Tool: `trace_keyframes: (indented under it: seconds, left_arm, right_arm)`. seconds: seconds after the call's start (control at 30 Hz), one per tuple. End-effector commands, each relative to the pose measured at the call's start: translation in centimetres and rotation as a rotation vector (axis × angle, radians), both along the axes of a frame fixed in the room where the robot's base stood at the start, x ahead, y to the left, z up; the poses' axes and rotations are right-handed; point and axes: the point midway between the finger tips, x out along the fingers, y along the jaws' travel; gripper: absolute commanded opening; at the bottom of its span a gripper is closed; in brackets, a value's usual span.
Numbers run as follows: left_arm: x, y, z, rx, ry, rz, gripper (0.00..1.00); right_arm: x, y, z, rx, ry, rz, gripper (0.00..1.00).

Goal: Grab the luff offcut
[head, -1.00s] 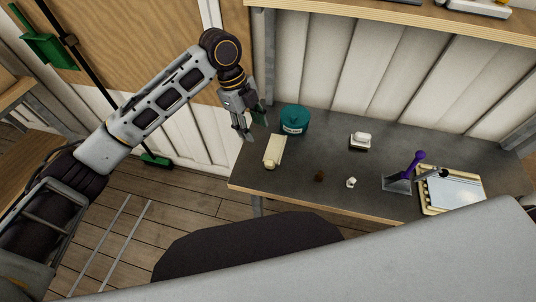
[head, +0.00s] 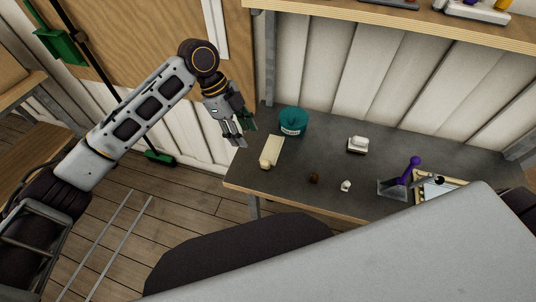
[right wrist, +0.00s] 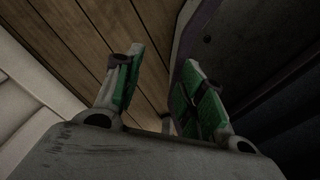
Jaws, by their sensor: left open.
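A long pale cream piece (head: 272,151), which looks like the luff offcut, lies near the left end of the dark-topped table (head: 385,200). It has a rounded end towards me. My left gripper (head: 241,137) is open and empty, just to the left of the cream piece and apart from it, near the table's left edge. My right gripper (right wrist: 155,100) shows in the right wrist view with its green-padded fingers spread and nothing between them. It is not visible in the head view.
A teal round tub (head: 293,121) stands just behind the cream piece. A shelf (head: 400,22) runs above.

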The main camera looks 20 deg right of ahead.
Motion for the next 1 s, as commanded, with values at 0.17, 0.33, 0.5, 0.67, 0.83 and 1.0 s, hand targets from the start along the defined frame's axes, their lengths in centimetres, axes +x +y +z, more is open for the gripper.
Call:
trace_keyframes:
  seconds: [0.17,0.33,0.5,0.67,0.83,1.0]
  left_arm:
    - [-0.2,-0.4,0.2,-0.008,0.019,0.038,0.46]
    - [-0.1,-0.5,0.2,-0.007,0.028,0.073,0.46]
    - [-0.1,-0.5,0.2,-0.003,0.034,0.093,0.46]
    - [-0.1,-0.5,0.2,-0.003,0.035,0.094,0.46]
    - [-0.1,-0.6,0.1,-0.003,0.034,0.093,0.46]
    - [-0.4,-0.9,-0.8,-0.003,0.036,0.093,0.46]
  right_arm:
    - [0.3,0.1,0.0,0.001,-0.005,0.0,0.4]
    - [-0.1,0.2,0.0,0.002,0.0,-0.001,0.4]
    - [-1.2,0.3,-0.1,0.003,0.011,-0.001,0.4]
    - [-2.0,0.2,-0.1,0.002,0.021,0.0,0.4]
    - [-1.8,0.2,-0.1,0.002,0.019,0.0,0.4]
    - [-1.0,0.2,0.0,0.002,0.011,0.0,0.4]
